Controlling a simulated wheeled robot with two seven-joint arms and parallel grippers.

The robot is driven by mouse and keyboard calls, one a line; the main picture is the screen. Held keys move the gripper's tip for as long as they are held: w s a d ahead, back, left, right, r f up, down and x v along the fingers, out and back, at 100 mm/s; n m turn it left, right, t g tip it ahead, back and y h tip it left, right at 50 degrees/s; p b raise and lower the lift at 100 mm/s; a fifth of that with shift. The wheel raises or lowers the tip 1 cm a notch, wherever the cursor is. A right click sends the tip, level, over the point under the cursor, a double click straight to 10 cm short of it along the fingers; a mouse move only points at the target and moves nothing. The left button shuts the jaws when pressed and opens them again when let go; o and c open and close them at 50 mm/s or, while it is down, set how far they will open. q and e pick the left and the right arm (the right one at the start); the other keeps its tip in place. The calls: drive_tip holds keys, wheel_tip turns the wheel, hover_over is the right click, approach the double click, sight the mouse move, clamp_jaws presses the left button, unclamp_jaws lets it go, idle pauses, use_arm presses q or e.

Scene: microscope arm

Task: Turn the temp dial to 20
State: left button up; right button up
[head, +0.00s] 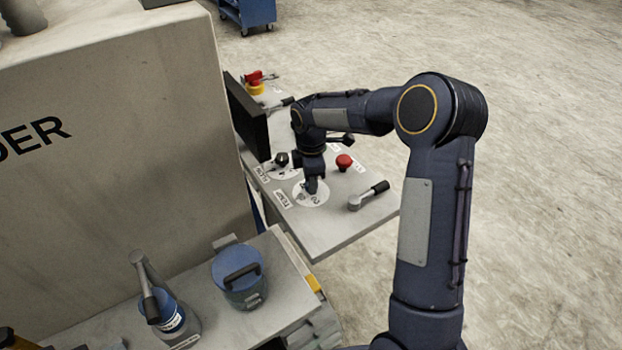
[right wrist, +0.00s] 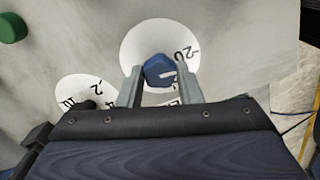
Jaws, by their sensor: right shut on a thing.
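The temp dial is a blue knob (right wrist: 158,70) on a round white scale (head: 312,193) on the grey control panel. The TEMP label (head: 281,199) lies just left of the scale in the head view. My right gripper (head: 312,186) points down over the dial. In the right wrist view its two fingers (right wrist: 159,82) are shut on the blue knob, one on each side. A -20 mark (right wrist: 187,53) shows at the scale's upper right there. A pale line shows on the knob. The gripper hides part of the scale. My left gripper is not in view.
A second dial with a black knob (head: 281,159) is close by. A red button (head: 344,162) and a lever (head: 369,195) stand to the right. A dark screen (head: 247,115) stands behind. A blue canister (head: 239,275) sits on the nearer bench.

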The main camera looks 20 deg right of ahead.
drive_tip(key=shift+r, duration=0.1)
drive_tip(key=o, duration=1)
drive_tip(key=shift+c, duration=0.2)
wheel_tip(320, 180, up, 8)
drive_tip(key=shift+f+b, duration=0.25)
drive_tip(key=shift+b, duration=0.2)
drive_tip(key=shift+r, duration=0.1)
